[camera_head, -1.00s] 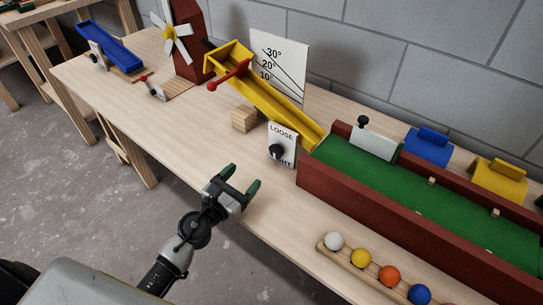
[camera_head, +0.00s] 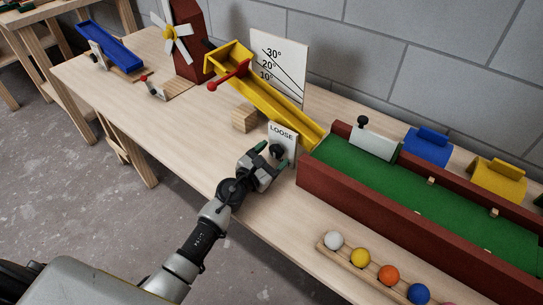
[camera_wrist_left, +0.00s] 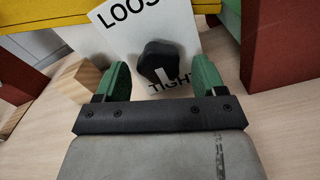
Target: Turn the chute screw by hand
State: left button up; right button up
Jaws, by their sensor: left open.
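The chute screw is a black knob (camera_head: 276,151) on a white plate (camera_head: 283,134) marked LOOSE, below the yellow chute (camera_head: 275,107). In the left wrist view the knob (camera_wrist_left: 157,62) has a pale mark pointing down toward the word TIGHT on the plate (camera_wrist_left: 118,38). My left gripper (camera_head: 272,157) is open in front of the plate. In the left wrist view its green fingertips (camera_wrist_left: 162,80) stand apart, one to each side of the knob; I see no contact. In the head view the gripper hides the plate's lower part. My right gripper is not in view.
A wooden block (camera_head: 244,118) stands left of the plate. A green-floored lane with red walls (camera_head: 330,200) is close on the right. A rack of coloured balls (camera_head: 379,270) lies at the bench's front. A red-handled lever (camera_head: 229,76) crosses the chute.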

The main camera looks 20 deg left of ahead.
pick_arm(q)
jog(key=c, duration=0.9)
jog(key=shift+c, duration=0.2)
